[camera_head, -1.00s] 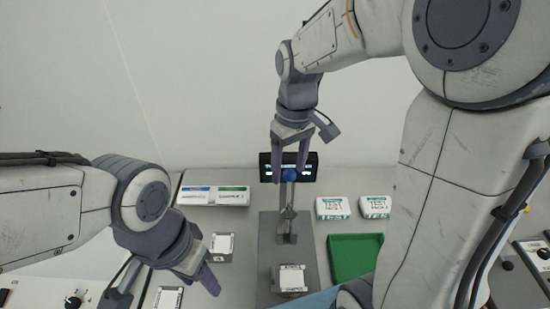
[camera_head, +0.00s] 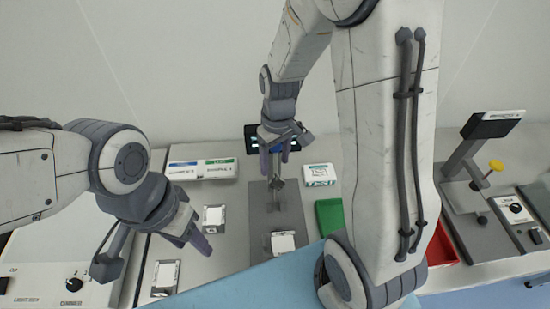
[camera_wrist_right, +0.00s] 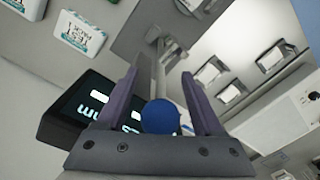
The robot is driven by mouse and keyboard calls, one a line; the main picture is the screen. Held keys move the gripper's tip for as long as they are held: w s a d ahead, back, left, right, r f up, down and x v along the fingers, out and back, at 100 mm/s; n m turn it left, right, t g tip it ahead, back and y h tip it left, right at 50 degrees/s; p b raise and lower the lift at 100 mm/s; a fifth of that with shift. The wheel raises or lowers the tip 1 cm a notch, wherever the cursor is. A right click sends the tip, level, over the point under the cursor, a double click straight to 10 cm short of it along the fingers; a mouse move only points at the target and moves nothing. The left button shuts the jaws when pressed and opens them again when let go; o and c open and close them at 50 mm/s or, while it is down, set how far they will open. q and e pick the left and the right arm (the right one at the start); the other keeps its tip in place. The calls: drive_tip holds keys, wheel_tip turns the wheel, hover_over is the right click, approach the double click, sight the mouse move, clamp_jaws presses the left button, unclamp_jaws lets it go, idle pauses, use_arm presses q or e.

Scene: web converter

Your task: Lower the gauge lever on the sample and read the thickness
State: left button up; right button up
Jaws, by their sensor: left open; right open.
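The gauge has a dark display (camera_head: 251,132) at the back and a grey base plate (camera_head: 262,215) on the table. A pale square sample (camera_head: 283,242) lies on the plate's near part. In the right wrist view the lever's blue knob (camera_wrist_right: 160,117) sits between the fingers of my open right gripper (camera_wrist_right: 158,76). The display (camera_wrist_right: 75,112) beside it shows lit characters with "mm"; I cannot read a value. In the head view my right gripper (camera_head: 275,164) is over the lever and hides most of the knob. My left gripper (camera_head: 188,242) is open and empty, left of the plate.
Other square pads (camera_head: 214,218) lie on the table's left. A test pack (camera_head: 319,175) and green tray (camera_head: 329,215) are right of the gauge. A red tray (camera_head: 440,246) and a yellow-knobbed device (camera_head: 496,166) stand further right.

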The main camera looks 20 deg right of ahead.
clamp_jaws()
idle(1.4)
